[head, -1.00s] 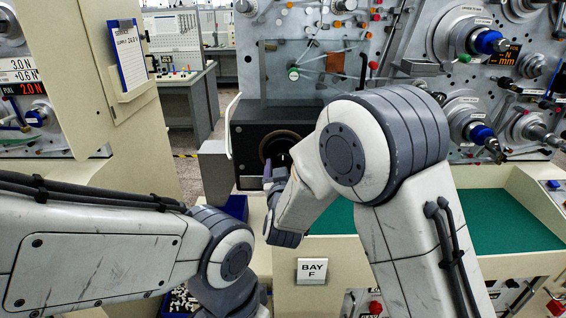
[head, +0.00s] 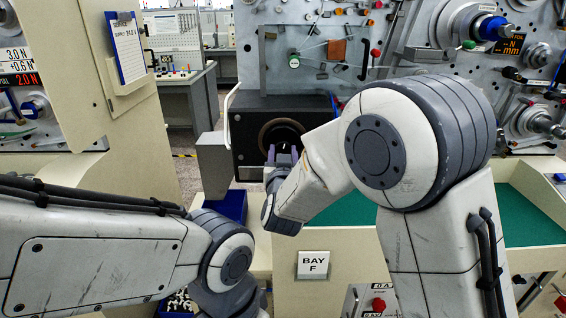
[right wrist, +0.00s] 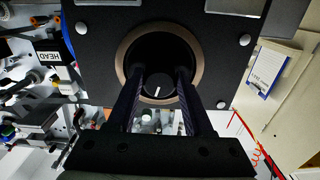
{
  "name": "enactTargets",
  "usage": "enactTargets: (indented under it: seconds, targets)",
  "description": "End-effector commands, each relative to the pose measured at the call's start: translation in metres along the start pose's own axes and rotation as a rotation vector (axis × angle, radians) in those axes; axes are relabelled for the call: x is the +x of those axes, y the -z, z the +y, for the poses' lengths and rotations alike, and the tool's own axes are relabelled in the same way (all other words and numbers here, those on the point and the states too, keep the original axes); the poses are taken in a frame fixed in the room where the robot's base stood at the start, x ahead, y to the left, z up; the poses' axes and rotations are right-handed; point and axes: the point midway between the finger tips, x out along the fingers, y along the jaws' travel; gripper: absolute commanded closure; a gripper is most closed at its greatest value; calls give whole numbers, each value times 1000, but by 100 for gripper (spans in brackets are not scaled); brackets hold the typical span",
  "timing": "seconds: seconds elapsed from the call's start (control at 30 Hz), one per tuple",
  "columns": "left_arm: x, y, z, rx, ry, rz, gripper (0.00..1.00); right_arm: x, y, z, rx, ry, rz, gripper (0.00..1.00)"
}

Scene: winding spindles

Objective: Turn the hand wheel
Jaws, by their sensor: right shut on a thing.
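A black box (head: 247,165) on the machine has a round recess with a bronze ring (head: 262,135) around it. In the right wrist view, a black round knob (right wrist: 158,86) with a white mark sits inside the ring; I take it for the hand wheel. My right gripper (head: 283,155) reaches into the recess from the front. Its two dark fingers (right wrist: 157,80) lie on either side of the knob and are shut on it. The finger contact itself is dark and hard to see. My left gripper is out of view; only the left arm shows.
A grey-white bent rod (head: 228,120) stands at the box's left edge. A panel with spindles and coloured knobs (head: 375,52) rises behind. A sign reading BAY F (head: 313,264) is on the front below. A green tray floor (head: 530,221) lies at right. A clipboard (head: 127,48) hangs at left.

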Motion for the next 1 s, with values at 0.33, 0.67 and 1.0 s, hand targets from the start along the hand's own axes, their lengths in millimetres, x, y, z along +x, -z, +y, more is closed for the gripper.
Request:
enactTargets:
  seconds: [0.33,0.67,1.0]
  targets:
    - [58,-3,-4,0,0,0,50,0,-5,-1,335,2,5,100]
    - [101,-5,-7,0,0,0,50,0,-4,-3,648,3,4,100]
    - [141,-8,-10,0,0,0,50,0,-3,-4,971,2,2,100]
